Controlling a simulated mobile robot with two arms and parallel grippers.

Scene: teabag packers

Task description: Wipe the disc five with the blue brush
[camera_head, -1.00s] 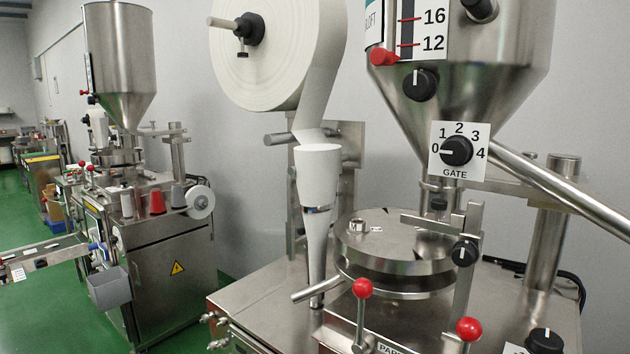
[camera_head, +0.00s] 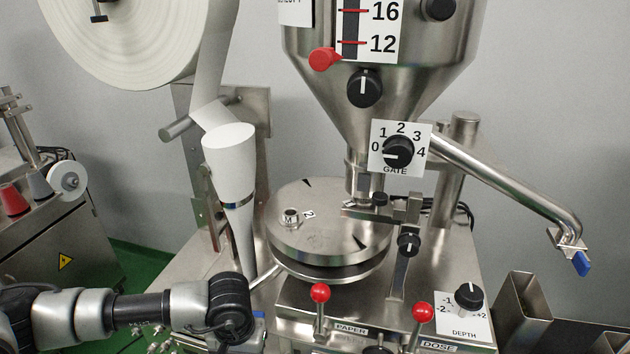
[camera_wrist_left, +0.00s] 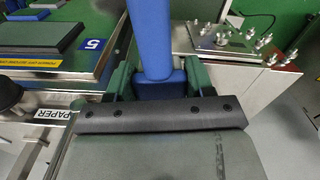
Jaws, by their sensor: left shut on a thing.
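The round metal disc (camera_head: 330,212) lies flat on the machine below the hopper. Its top shows a small fitting marked M and a figure 2; I cannot make out a five on it. My left arm reaches in from the lower left of the head view, and its end is left of and nearer than the disc, apart from it. In the left wrist view my left gripper (camera_wrist_left: 158,82) is shut on the blue brush (camera_wrist_left: 151,38), with green fingers on either side of its blue block. The brush's bristles are not visible. My right gripper is out of view.
A white paper cone (camera_head: 231,153) hangs left of the disc. Two red-knobbed levers (camera_head: 320,293) (camera_head: 422,312) stand in front of it. The gate knob (camera_head: 398,152) and hopper are above. A plate marked 5 (camera_wrist_left: 92,44) shows in the left wrist view.

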